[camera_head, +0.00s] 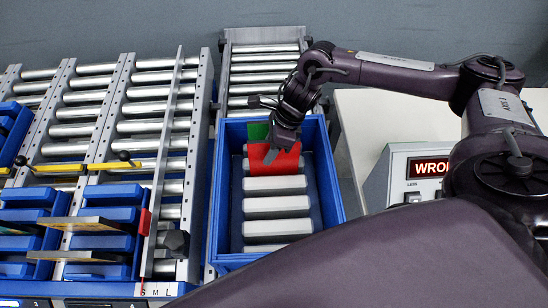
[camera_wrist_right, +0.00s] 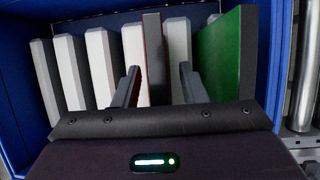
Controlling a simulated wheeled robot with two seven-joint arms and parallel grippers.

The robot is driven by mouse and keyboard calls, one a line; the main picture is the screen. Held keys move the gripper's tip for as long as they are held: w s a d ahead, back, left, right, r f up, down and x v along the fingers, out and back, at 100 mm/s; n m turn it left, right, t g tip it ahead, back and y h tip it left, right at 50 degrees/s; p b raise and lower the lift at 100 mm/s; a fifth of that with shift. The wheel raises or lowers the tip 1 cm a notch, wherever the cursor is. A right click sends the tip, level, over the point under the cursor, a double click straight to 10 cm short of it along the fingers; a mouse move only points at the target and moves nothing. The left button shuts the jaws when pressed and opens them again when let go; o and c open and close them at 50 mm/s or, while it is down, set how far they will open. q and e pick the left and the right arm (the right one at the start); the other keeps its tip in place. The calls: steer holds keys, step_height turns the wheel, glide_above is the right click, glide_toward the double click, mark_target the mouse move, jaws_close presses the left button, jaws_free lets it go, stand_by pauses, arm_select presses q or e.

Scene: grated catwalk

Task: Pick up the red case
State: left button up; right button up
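The red case (camera_head: 287,164) stands upright in the blue crate (camera_head: 335,190), near its far end, in the head view. In the right wrist view the case (camera_wrist_right: 154,55) shows as a thin dark edge with a red line on its left side. My right gripper (camera_head: 272,152) is above the crate and reaches down over the case. In the wrist view its two fingers (camera_wrist_right: 160,80) are open, one on each side of the case, with a gap on both sides. My left gripper is not in view.
A green case (camera_wrist_right: 228,55) stands just beyond the red one in the crate. Several pale grey divider bars (camera_head: 277,207) fill the crate. Roller conveyors (camera_head: 150,95) with blue racks lie to the left. A white box with a "WRONG"-like red display (camera_head: 430,167) stands at right.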

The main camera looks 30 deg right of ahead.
steer(key=shift+f, duration=0.1)
stand_by(0.4)
jaws_close()
